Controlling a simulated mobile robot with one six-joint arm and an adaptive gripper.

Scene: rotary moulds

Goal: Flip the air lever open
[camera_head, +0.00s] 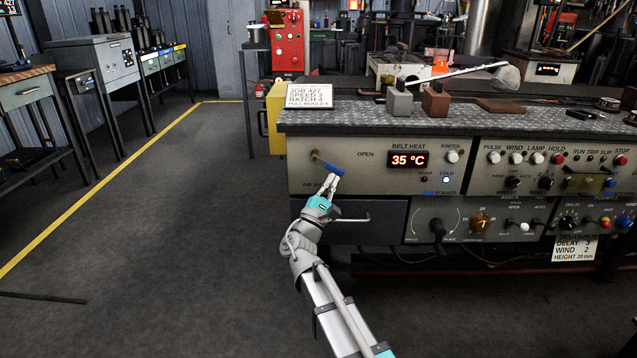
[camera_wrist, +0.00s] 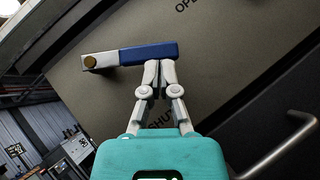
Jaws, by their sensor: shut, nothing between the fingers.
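The air lever (camera_head: 333,169) has a blue handle and a metal arm on a brass pivot, on the left of the machine's front panel. In the head view it slants down to the right from its pivot, below the "OPEN" label. In the wrist view the lever (camera_wrist: 148,54) lies across the panel, with "OPEN" above it and "SHUT" partly hidden below. My gripper (camera_head: 334,182) is shut and empty, with its fingertips at the underside of the blue handle. In the wrist view the fingertips (camera_wrist: 160,63) meet the handle's lower edge; firm contact cannot be told.
A grey drawer handle (camera_head: 350,219) sticks out right of my wrist. The panel (camera_head: 300,170) carries a 35 °C display (camera_head: 407,160) and several knobs. The worktop (camera_head: 335,117) holds a job card (camera_head: 309,95) and blocks. The floor at left is open.

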